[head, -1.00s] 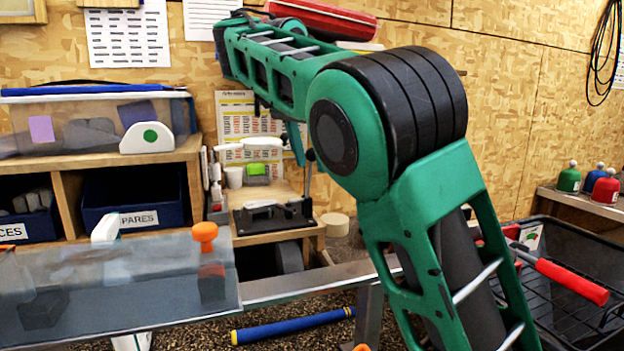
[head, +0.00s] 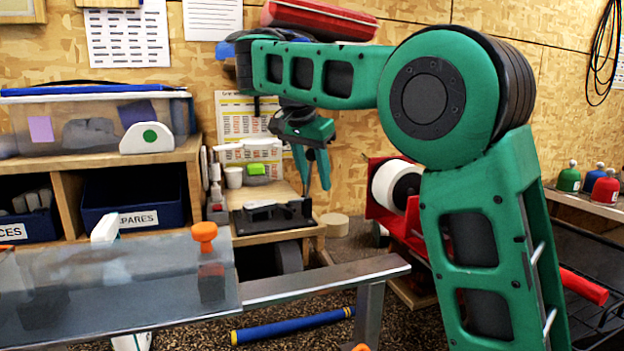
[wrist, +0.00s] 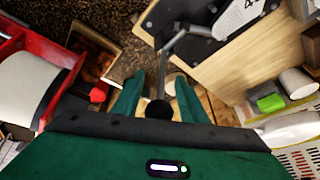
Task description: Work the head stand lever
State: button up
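My gripper (head: 314,182) points down at the stand's right end. In the wrist view my gripper (wrist: 157,86) is open, with the lever and knob showing between its two green fingers. I cannot tell whether either finger touches the lever. In the head view the lever is mostly hidden by the fingers.
A white cup (head: 233,177) and a green block (head: 256,169) stand behind the stand. A red holder with a white roll (head: 396,185) is to the right. A metal rail (head: 320,280) and clear panel (head: 110,285) lie in front. A blue tube (head: 292,326) lies on the floor.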

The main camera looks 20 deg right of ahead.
dwell(0.3)
grip_shut()
jog(key=shift+a, duration=0.15)
